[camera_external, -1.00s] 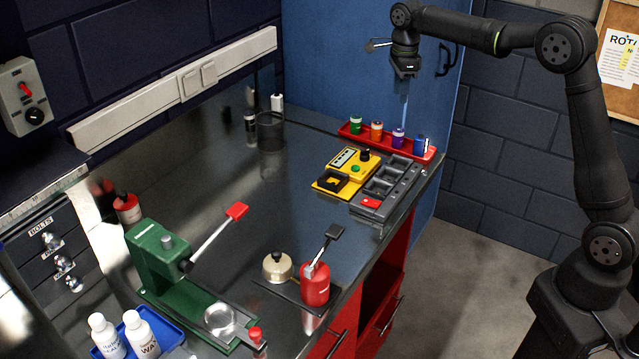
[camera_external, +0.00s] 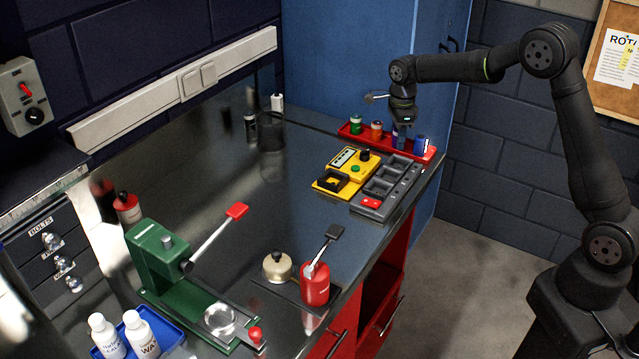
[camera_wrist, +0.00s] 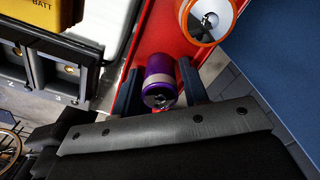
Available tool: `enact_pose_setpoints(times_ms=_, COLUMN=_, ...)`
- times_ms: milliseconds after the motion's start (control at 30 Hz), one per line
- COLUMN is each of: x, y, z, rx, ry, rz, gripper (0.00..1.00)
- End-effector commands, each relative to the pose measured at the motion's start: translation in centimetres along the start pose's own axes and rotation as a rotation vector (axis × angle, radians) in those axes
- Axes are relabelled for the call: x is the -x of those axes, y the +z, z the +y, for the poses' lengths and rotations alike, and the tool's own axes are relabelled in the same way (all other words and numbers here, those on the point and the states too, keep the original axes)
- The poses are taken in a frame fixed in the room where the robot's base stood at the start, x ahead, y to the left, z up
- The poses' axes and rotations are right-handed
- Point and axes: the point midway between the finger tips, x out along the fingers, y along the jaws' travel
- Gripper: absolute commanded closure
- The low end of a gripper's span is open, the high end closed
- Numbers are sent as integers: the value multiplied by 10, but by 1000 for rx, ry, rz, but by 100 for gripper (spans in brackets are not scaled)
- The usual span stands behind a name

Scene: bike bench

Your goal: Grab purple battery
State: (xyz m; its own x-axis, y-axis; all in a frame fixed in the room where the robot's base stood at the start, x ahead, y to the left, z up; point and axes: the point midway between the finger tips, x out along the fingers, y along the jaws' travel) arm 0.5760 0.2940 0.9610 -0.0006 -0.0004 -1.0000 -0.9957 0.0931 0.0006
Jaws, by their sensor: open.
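The purple battery (camera_wrist: 160,80) stands in the red tray (camera_wrist: 138,52), with a pale band round it and a metal top. In the wrist view my gripper (camera_wrist: 160,92) is open, with one dark finger on each side of the purple battery. I cannot tell whether the fingers touch it. In the external view my gripper (camera_external: 401,132) is low over the red tray and mostly hides the purple battery.
An orange battery (camera_external: 377,129) and a green battery (camera_external: 356,124) stand to the left in the tray, and a blue battery (camera_external: 421,144) to the right. In front are a yellow tester (camera_external: 345,172) and a grey slotted charger (camera_external: 381,190). A blue cabinet (camera_external: 340,60) stands behind.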

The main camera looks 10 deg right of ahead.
Motion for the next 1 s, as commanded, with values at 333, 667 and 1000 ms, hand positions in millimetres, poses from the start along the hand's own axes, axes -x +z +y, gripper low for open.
enact_pose_setpoints(times_ms=333, x=-4, y=0, z=0, rx=0, ry=-1, rz=0, gripper=71)
enact_pose_setpoints(times_ms=667, x=-3, y=0, z=0, rx=0, ry=-1, rz=-1, gripper=96)
enact_pose_setpoints(times_ms=1000, x=20, y=0, z=-1, rx=0, ry=-4, rz=-2, gripper=96)
